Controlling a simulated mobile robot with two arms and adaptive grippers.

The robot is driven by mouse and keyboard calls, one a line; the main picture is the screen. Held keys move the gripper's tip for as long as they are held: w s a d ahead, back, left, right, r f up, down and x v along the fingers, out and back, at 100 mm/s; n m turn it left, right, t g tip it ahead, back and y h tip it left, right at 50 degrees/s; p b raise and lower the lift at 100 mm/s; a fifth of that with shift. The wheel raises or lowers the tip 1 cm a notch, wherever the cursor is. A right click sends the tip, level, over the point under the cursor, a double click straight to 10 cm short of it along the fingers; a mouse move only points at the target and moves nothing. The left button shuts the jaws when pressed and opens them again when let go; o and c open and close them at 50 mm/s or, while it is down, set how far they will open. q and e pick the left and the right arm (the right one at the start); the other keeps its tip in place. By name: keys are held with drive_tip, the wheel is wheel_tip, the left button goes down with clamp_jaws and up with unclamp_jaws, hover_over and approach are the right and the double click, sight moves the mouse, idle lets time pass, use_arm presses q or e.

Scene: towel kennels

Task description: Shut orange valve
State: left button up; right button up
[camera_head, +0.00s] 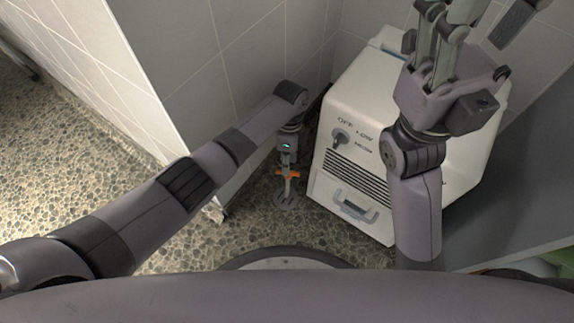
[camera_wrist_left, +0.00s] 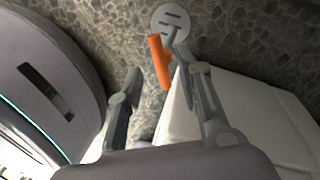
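The orange valve handle (camera_head: 291,175) is a short bar on a grey stem, low above a round metal floor plate (camera_head: 285,200), in the corner left of the white machine. In the left wrist view the orange handle (camera_wrist_left: 158,61) lies ahead, near the tips of my left gripper and closer to the right finger. My left gripper (camera_head: 288,165) reaches down over the valve; in the left wrist view its fingers (camera_wrist_left: 158,72) are apart with nothing clamped. Contact with the handle cannot be told. My right gripper (camera_head: 448,25) is raised at the upper right, its fingers apart and empty.
The white machine (camera_head: 330,190) with a knob, a vent and a front handle stands directly right of the valve. A tiled partition wall (camera_head: 225,60) stands behind and left of it. Pebbled floor (camera_head: 60,150) is open at the far left.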

use_arm(q)
wheel_tip(320, 180, up, 9)
drive_tip(key=w, duration=0.1)
drive_tip(key=shift+w+d, duration=0.15)
drive_tip(key=shift+w, duration=0.25)
